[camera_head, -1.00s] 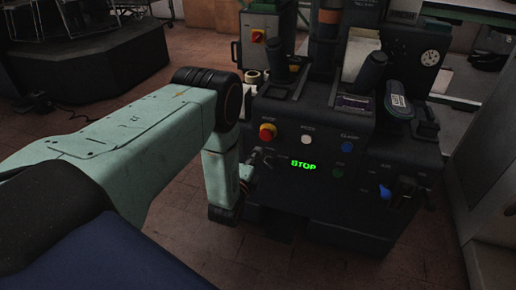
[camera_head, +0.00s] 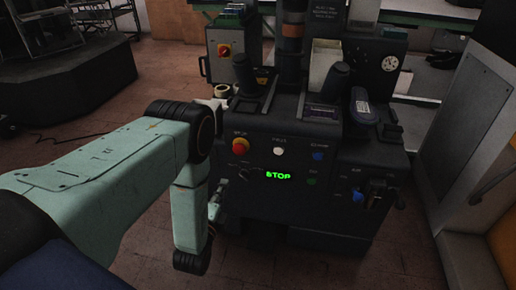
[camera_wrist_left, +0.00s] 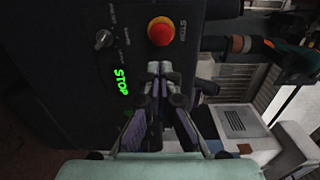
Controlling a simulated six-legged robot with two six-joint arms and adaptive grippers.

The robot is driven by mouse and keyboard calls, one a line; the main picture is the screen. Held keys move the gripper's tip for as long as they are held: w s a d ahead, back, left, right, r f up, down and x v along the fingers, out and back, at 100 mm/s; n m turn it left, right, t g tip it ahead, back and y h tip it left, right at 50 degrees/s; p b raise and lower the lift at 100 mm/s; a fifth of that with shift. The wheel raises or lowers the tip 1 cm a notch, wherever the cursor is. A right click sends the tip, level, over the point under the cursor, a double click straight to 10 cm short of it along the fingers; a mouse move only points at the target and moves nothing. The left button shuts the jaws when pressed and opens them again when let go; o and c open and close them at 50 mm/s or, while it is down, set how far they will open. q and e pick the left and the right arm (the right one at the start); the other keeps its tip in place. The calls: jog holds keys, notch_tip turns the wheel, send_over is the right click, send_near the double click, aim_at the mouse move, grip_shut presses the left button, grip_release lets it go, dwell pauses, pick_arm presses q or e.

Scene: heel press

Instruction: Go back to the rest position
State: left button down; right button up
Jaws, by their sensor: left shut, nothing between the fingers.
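The black heel press (camera_head: 300,205) stands in the middle of the head view, with a lit green STOP display (camera_head: 278,176). Its panel has a red stop button on a yellow ring (camera_head: 240,145), a white button (camera_head: 278,152) and a rotary switch (camera_head: 244,174). My left gripper (camera_head: 216,208) is at the left front of the press, mostly hidden behind my forearm. In the left wrist view the gripper (camera_wrist_left: 159,68) is shut and empty, its tips appearing just below the red button (camera_wrist_left: 160,31). Contact cannot be told. My right gripper is out of view.
A lever with a blue part (camera_head: 358,196) sticks out at the press's lower right. A grey cabinet (camera_head: 465,140) stands at the right. A dark platform (camera_head: 70,85) is at the back left.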

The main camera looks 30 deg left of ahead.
pick_arm(q)
jog(key=s+d+f+n+g+h+p, duration=0.1)
jog(key=s+d+f+n+g, duration=0.2)
jog(key=s+f+n+g, duration=0.45)
jog(key=s+d+f+n+g+h, duration=0.25)
jog(key=s+f+n+g, duration=0.2)
jog(key=s, duration=0.55)
jog(key=s+d+r+n+g+p, duration=0.1)
jog(key=s+d+r+n+g, duration=0.1)
jog(key=s+r, duration=0.2)
jog(key=s+d+r+n+g+p, duration=0.1)
jog(key=s+d+r+g, duration=0.2)
jog(key=s, duration=0.7)
notch_tip(320, 180, up, 2)
jog(key=shift+s+d+r+n+g+h+p, duration=0.1)
jog(key=shift+s+d+n+g+h+p, duration=0.05)
jog(key=shift+d+n+g+h+p, duration=0.2)
